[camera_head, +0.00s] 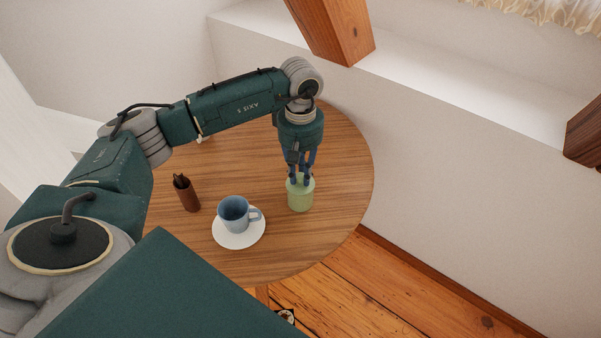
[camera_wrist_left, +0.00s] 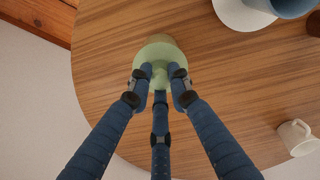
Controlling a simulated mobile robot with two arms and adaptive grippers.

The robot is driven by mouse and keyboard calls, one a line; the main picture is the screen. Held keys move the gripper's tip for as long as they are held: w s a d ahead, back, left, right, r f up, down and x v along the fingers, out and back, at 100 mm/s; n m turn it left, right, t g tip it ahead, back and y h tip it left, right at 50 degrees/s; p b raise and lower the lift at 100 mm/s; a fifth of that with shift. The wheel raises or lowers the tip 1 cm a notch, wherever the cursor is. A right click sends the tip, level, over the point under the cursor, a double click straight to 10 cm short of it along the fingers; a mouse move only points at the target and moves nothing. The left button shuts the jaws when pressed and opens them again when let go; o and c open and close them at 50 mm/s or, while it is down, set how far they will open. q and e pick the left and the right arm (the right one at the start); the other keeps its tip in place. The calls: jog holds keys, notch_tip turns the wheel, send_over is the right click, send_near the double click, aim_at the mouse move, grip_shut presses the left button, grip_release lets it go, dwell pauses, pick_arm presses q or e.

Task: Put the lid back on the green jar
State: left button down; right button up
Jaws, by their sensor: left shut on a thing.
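The green jar (camera_head: 300,199) stands upright on the round wooden table (camera_head: 340,165), right of the blue cup. My left gripper (camera_head: 300,182) points down over it, its fingers shut on the knob of the pale green lid (camera_wrist_left: 158,52). In the head view the lid is at the jar's mouth, partly hidden by the fingers. In the left wrist view the left gripper (camera_wrist_left: 160,78) closes around the knob, and the lid covers most of the jar (camera_wrist_left: 162,38). I cannot tell whether the lid sits fully on the rim. My right gripper is not in view.
A blue cup (camera_head: 234,212) stands on a white saucer (camera_head: 240,240) left of the jar. A brown holder (camera_head: 187,194) stands farther left. A small cream mug (camera_wrist_left: 297,138) is near the table edge in the wrist view. The table right of the jar is clear.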

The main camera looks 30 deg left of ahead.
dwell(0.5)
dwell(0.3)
pick_arm(q)
jog(key=c, duration=1)
grip_release()
jog(key=shift+c, duration=0.2)
jog(key=shift+r+p, duration=1.75)
jog(key=shift+r, duration=1.7)
grip_shut()
